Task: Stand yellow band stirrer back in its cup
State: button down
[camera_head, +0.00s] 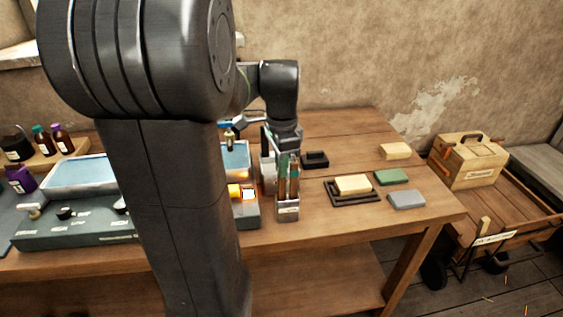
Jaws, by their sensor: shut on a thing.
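My gripper (287,146) points down over the workbench, just above and behind a small grey metal cup (288,211). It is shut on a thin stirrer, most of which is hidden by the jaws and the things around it. Several slim brown and green stirrers (293,178) stand upright in or right at the cup. I cannot make out a yellow band on any of them. I cannot tell whether the held stirrer's lower end is inside the cup or behind it.
Right are a black tray with a pale block (353,184), a green block (391,177) and a grey block (406,200). A wooden box (468,163) sits on a cart. My arm hides the bench's middle left.

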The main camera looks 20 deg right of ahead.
jog(key=c, duration=1.4)
grip_release()
jog(key=shift+c, duration=0.2)
notch_tip(320, 180, up, 14)
jog(key=shift+p, duration=0.45)
jog(key=shift+f, duration=0.15)
notch_tip(320, 180, down, 13)
jog(key=shift+r, duration=0.65)
